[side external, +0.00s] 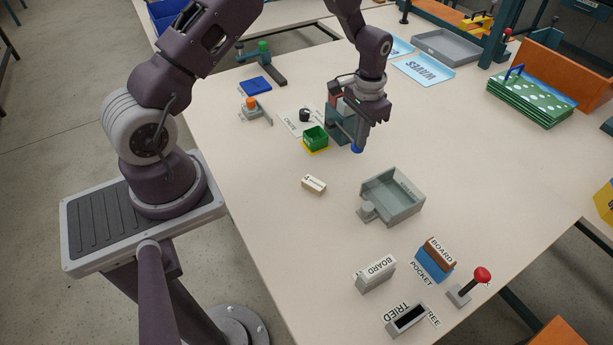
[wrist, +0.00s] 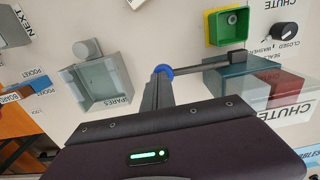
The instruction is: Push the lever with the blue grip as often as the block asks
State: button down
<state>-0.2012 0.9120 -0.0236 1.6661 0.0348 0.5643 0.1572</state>
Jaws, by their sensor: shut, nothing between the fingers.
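The blue grip (side external: 357,149) is a round end on a grey lever arm that reaches out from a teal housing (wrist: 232,82). In the wrist view the blue grip (wrist: 163,69) shows right at the fingertips of my gripper (wrist: 158,88). My gripper (side external: 361,139) is shut, points down and holds nothing. It is beside or just above the grip; I cannot tell whether they touch. A small white block (side external: 314,185) with dark marks lies on the table, left of the grip; its marks are too small to read.
A grey SPARES tray (side external: 405,207) stands in front. A green box (side external: 315,135) and black knob (side external: 305,115) are near the housing. A red-knobbed lever (side external: 482,275), BOARD block (side external: 375,274) and TRIED box (side external: 407,319) stand at the front. Bare table lies between.

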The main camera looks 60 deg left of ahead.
jog(key=shift+f, duration=0.9)
jog(key=shift+r, duration=4.25)
notch_tip(320, 180, up, 5)
jog(key=shift+f, duration=3.05)
jog(key=shift+f, duration=0.1)
